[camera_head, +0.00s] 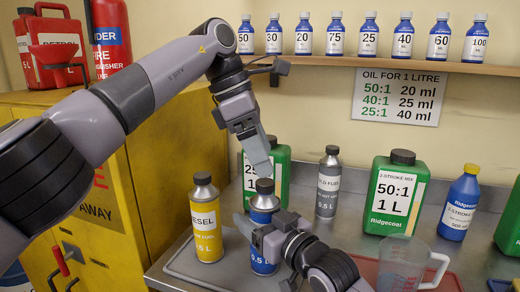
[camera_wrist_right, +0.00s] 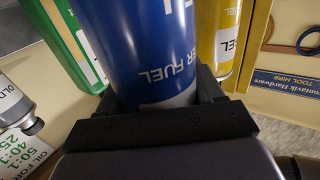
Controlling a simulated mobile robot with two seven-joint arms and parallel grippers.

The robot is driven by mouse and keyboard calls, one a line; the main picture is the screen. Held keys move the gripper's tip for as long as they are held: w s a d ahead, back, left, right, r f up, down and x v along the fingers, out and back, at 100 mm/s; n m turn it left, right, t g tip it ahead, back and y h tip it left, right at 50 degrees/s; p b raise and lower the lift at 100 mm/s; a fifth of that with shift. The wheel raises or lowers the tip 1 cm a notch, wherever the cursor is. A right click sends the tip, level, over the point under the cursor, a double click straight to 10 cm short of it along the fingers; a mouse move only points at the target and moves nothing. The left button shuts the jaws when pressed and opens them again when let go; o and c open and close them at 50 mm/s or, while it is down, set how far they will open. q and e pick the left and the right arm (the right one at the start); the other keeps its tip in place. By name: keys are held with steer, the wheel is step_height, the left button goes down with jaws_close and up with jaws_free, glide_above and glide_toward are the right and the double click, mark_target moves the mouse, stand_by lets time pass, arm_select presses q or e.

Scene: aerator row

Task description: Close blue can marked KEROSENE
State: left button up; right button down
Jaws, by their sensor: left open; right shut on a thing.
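The blue can (camera_head: 264,258) stands upright on the grey bench, with a black cap (camera_head: 264,187) at its top. I cannot tell how tightly the cap sits. The word KEROSENE is not readable; "0.5 L" shows, and part of a "FUEL" label shows on the can in the right wrist view (camera_wrist_right: 145,55). My right gripper (camera_head: 262,226) is shut around the can's body, one finger on each side; it also shows in the right wrist view (camera_wrist_right: 155,100). My left gripper (camera_head: 262,163) is open, pointing down just above the cap. Its far finger is hidden.
A yellow DIESEL can (camera_head: 206,225) stands close on the left. A green container (camera_head: 280,165) is behind, a grey can (camera_head: 328,185) behind right. A green 50:1 container (camera_head: 398,195), blue bottle (camera_head: 460,205) and clear jug (camera_head: 403,265) stand to the right. Bottles line the shelf (camera_head: 400,66).

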arm_select(q)
steer(key=shift+r, duration=0.1)
arm_select(e)
steer(key=shift+f, duration=0.1)
arm_select(q)
steer(key=a+r, duration=0.2)
steer(key=a, duration=1.1)
steer(key=shift+s+r, duration=0.2)
steer(key=shift+r, duration=0.1)
steer(key=shift+a, duration=0.1)
arm_select(e)
steer(key=shift+c, duration=0.4)
jaws_free()
steer(key=shift+s+d, duration=0.1)
arm_select(q)
steer(key=shift+f, duration=0.15)
arm_select(e)
steer(key=v, duration=0.7)
